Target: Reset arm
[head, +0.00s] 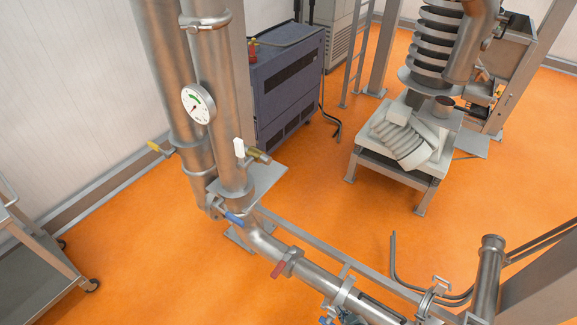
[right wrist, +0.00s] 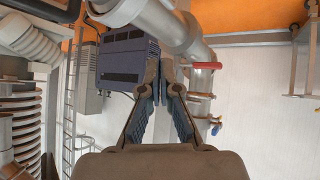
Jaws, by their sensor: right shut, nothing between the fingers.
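My right gripper (right wrist: 160,85) shows in the right wrist view, its two dark fingers rising from the wrist and meeting at the tips. It is shut with nothing held, in front of a steel pipe. I cannot make out either gripper in the head view. My left gripper is not in view.
A vertical twin pipe (head: 215,95) with a gauge (head: 197,103) stands left of centre. A blue-grey cabinet (head: 290,85) stands behind. Orange floor (head: 130,270) is clear beside a cart (head: 45,270).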

